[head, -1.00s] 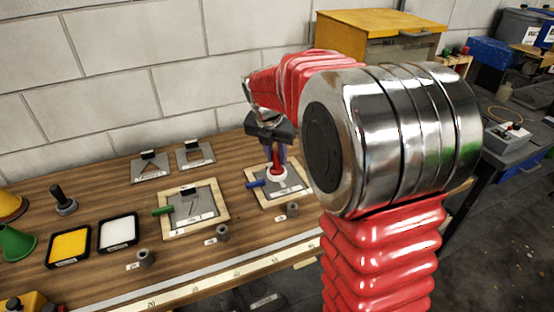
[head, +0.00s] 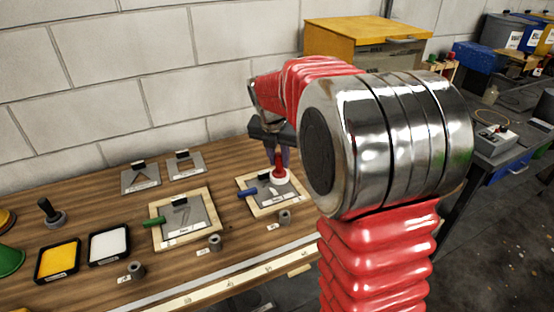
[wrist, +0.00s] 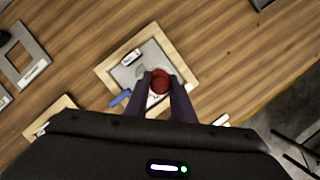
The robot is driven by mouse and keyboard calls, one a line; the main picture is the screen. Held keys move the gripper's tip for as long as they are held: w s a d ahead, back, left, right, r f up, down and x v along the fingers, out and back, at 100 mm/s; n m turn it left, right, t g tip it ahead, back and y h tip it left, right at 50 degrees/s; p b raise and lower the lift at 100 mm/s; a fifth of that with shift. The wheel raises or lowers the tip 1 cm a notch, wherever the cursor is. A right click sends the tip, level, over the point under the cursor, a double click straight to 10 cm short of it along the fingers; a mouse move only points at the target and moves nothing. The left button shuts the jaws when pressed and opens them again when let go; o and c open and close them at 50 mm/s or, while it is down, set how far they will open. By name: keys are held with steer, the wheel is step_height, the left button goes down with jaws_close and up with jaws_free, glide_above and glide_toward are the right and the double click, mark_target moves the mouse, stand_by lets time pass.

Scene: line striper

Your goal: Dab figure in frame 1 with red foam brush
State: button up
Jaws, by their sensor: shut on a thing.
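The red foam brush (head: 279,165) stands about upright in my gripper (head: 278,150), with its pale round foam end (head: 281,177) down over the right wooden frame (head: 270,210). My gripper is shut on the brush; its red top (wrist: 160,80) shows between the fingers in the wrist view. The frame holds a grey stencil plate (wrist: 150,53) with a dark block and a blue handle (head: 247,193) at its left side. The figure's cut-out is partly hidden by the brush and fingers. Whether the foam touches the plate I cannot tell.
A second wooden frame (head: 158,242) with a green handle (head: 155,223) stands to the left. Yellow (head: 58,260) and white (head: 109,244) pads lie further left. Two loose stencil plates lie behind, near the wall. Small grey cylinders stand along the front. My arm blocks the right.

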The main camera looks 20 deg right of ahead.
steer(key=shift+f, duration=0.15)
steer(key=shift+f, duration=1.85)
steer(key=shift+f, duration=0.45)
steer(key=shift+r, duration=0.1)
steer(key=shift+r, duration=2.2)
steer(key=shift+w+r, duration=0.2)
steer(key=shift+w, duration=1.4)
steer(key=shift+f, duration=0.2)
